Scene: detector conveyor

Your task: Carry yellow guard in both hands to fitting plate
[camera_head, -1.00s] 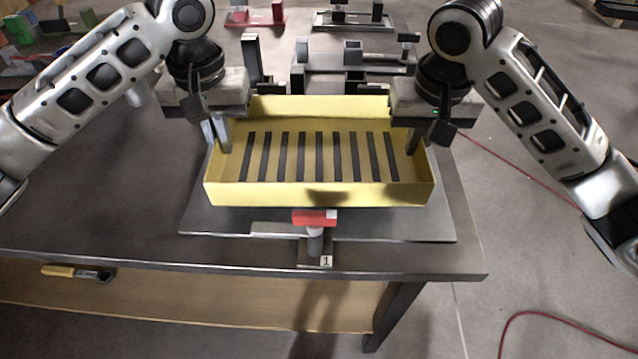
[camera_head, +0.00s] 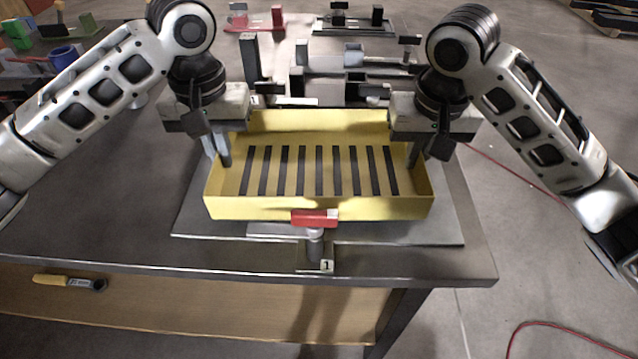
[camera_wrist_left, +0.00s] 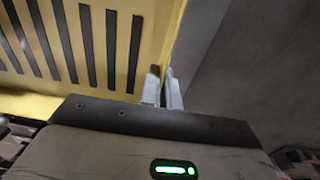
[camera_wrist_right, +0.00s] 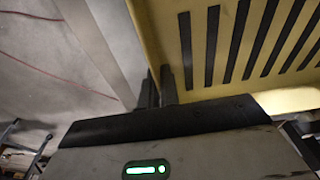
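The yellow guard (camera_head: 320,208), a shallow tray with a row of dark slots, is level over the grey fitting plate (camera_head: 445,225) on the table. Whether it touches the plate cannot be told. My left gripper (camera_head: 222,152) is shut on its left wall, with a finger on each side; the left wrist view shows the fingers (camera_wrist_left: 163,92) close together at that wall. My right gripper (camera_head: 414,150) is shut on the right wall, also seen in the right wrist view (camera_wrist_right: 158,90). A red-handled clamp (camera_head: 314,218) marked 1 stands at the plate's front, its handle overlapping the guard's front wall in view.
More dark clamps and fixtures (camera_head: 350,60) stand behind the guard. A yellow-handled tool (camera_head: 65,281) lies below the table's front edge at left. The table top (camera_head: 110,220) left of the plate is clear. A red cable (camera_head: 560,330) lies on the floor at right.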

